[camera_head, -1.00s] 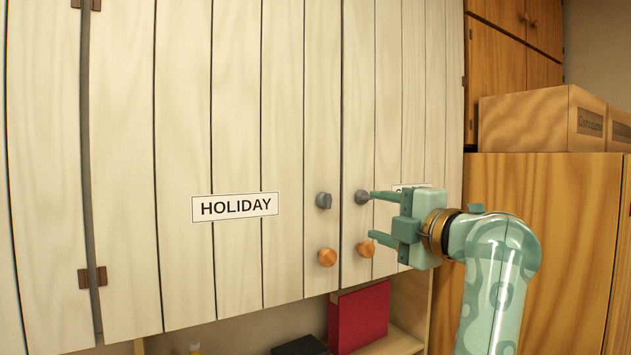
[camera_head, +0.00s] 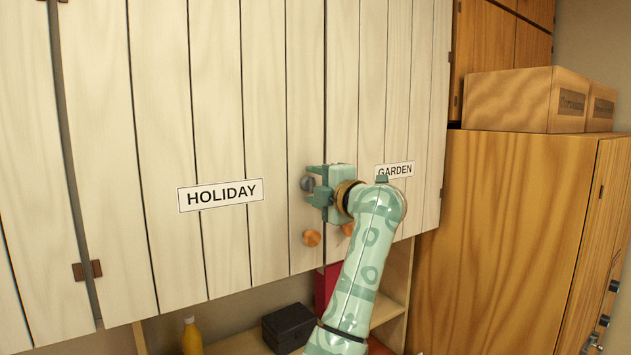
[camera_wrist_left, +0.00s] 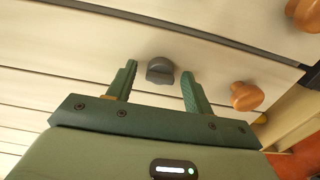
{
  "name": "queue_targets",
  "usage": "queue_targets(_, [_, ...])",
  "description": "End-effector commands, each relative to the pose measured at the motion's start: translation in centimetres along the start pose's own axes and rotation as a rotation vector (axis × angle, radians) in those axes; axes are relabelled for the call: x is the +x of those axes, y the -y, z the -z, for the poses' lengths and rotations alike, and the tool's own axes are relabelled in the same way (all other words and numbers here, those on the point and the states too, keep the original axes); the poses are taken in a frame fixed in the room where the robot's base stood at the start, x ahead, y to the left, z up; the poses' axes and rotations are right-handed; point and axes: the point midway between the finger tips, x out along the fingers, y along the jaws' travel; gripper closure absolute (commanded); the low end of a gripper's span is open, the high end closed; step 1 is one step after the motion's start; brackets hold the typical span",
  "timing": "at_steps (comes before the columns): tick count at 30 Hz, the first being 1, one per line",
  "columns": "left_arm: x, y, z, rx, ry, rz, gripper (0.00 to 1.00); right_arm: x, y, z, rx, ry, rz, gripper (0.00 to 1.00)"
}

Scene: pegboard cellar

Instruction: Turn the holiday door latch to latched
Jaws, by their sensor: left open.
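The holiday door (camera_head: 222,120) is pale planked wood with a HOLIDAY label (camera_head: 221,195). Its small grey latch knob (camera_head: 307,183) sits near the door's right edge, above a round orange knob (camera_head: 312,238). My left gripper (camera_head: 312,184) is open at the latch, one finger above it and one below. In the left wrist view the grey latch (camera_wrist_left: 160,70) lies between the tips of the open left gripper (camera_wrist_left: 159,76), with a gap beside each finger. I cannot tell which way the latch is turned. My right gripper is not in view.
The garden door (camera_head: 385,120) adjoins on the right; its orange knob (camera_head: 347,229) is partly behind my arm. Below are an open shelf with a dark box (camera_head: 288,326), a yellow bottle (camera_head: 192,337) and a red item (camera_head: 320,292). A wooden cabinet (camera_head: 500,235) stands at right.

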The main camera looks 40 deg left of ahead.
Motion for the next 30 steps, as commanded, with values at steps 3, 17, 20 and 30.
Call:
queue_targets(3, [0.1, 0.1, 0.0, 0.0, 0.0, 0.0, 0.48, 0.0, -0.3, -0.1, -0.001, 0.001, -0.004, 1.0])
queue_targets(17, [0.0, 0.1, 0.0, -0.002, -0.001, 0.001, 0.92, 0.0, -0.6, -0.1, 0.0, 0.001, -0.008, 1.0])
queue_targets(20, [0.0, 0.2, 0.0, -0.014, -0.001, 0.001, 0.92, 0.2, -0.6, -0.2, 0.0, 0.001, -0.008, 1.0])
queue_targets(30, [0.0, 0.4, 0.0, -0.183, -0.001, 0.002, 0.92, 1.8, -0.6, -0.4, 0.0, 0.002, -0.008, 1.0])
